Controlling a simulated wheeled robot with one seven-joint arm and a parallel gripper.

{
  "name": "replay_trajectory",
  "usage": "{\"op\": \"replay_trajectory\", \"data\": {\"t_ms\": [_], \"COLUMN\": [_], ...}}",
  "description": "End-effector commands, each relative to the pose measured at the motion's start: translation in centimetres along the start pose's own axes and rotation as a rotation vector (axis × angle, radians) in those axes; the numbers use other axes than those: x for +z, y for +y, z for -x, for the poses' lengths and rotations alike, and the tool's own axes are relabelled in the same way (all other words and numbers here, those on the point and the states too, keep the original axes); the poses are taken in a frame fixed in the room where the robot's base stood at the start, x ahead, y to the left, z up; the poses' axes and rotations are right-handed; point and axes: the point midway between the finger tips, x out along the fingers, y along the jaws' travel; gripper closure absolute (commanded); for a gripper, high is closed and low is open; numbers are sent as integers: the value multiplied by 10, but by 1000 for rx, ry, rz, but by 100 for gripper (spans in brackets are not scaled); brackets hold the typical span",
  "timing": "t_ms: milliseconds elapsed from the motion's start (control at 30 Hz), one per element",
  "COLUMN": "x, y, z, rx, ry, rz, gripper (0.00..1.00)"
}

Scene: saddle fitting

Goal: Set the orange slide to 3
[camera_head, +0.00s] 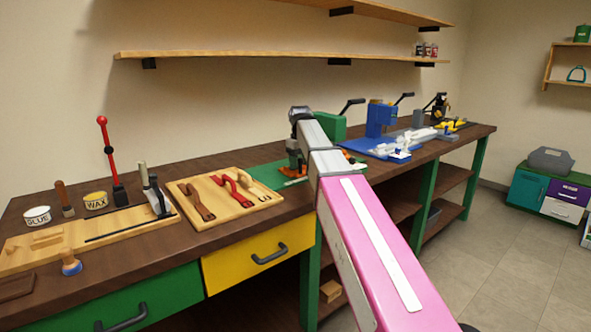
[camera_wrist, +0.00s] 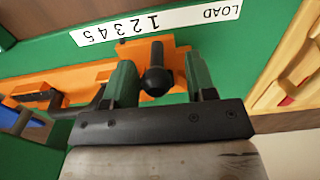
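The orange slide (camera_wrist: 177,62) shows in the wrist view as a block with an upright black knob (camera_wrist: 156,78). A white scale strip (camera_wrist: 160,22) beside it reads LOAD and 1 to 5, upside down. The knob appears nearest the 1. My gripper (camera_wrist: 160,82) has its two green fingers on either side of the knob. A gap shows on the right, and the left finger is very close to the knob; contact is unclear. In the head view the orange fixture (camera_head: 293,160) is partly hidden by my arm.
An orange rail (camera_wrist: 75,80) with dark fittings runs left on the green base (camera_wrist: 45,55). A wooden board with red and brown straps (camera_head: 250,205) lies left of the station. A blue press (camera_head: 380,118) stands to the right. Shelves (camera_head: 270,54) hang above.

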Motion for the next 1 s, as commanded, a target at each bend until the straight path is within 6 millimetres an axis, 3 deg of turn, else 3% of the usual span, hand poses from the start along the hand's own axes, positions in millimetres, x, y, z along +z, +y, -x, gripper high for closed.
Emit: {"op": "replay_trajectory", "data": {"t_ms": [333,1000], "x": [0,-1], "y": [1,1], "z": [5,50], "rx": [1,1], "ry": [1,0], "rz": [0,-1], "gripper": [49,49]}}
